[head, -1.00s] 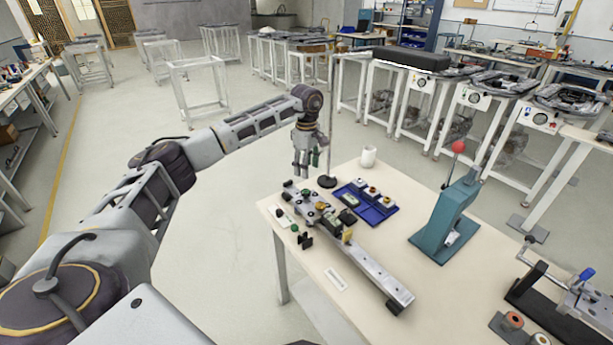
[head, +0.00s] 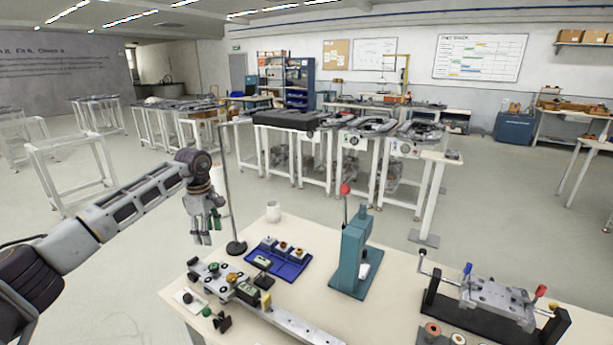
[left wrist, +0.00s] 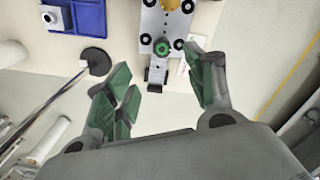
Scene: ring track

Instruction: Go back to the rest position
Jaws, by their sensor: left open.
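My left gripper (head: 208,236) hangs pointing down at the far left edge of the table (head: 360,312). In the left wrist view its green-padded fingers (left wrist: 160,98) are spread apart with nothing between them. The ring track (head: 240,288) lies beyond and below the fingertips, a grey rail with black and green round parts; its end also shows in the left wrist view (left wrist: 160,45). The gripper is apart from the track. My right gripper is not in either view.
A thin stand (head: 236,246) rises close to the left gripper. Open floor (head: 120,290) lies left of the table.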

